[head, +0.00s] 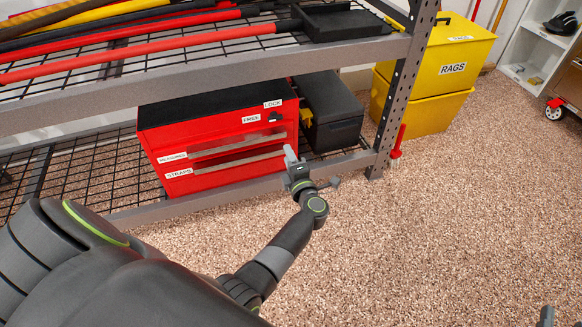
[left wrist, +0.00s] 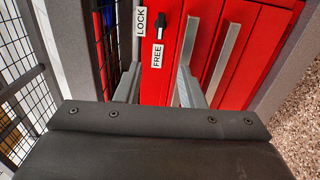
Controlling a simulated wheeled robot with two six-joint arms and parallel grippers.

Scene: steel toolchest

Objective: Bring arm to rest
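The red toolchest (head: 165,143) with a black top stands on the lower rack shelf. Its two drawers, labelled MEASURES and STRAPS, look shut. A small black latch (head: 275,118) sits between the FREE and LOCK labels; in the left wrist view the latch (left wrist: 161,26) points toward FREE. My left gripper (head: 292,158) is in front of the chest's right part, near the drawer handles. In the left wrist view its two fingers (left wrist: 158,88) stand apart with nothing between them. Dark tips at the bottom right corner of the head view may be my right gripper, mostly cut off.
The rack's upper shelf (head: 225,68) overhangs the chest, and its post (head: 398,100) stands to the right. A dark case (head: 332,110) sits beside the chest. Yellow RAGS bins (head: 425,105) stand behind the post. The speckled floor (head: 440,235) at right is clear.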

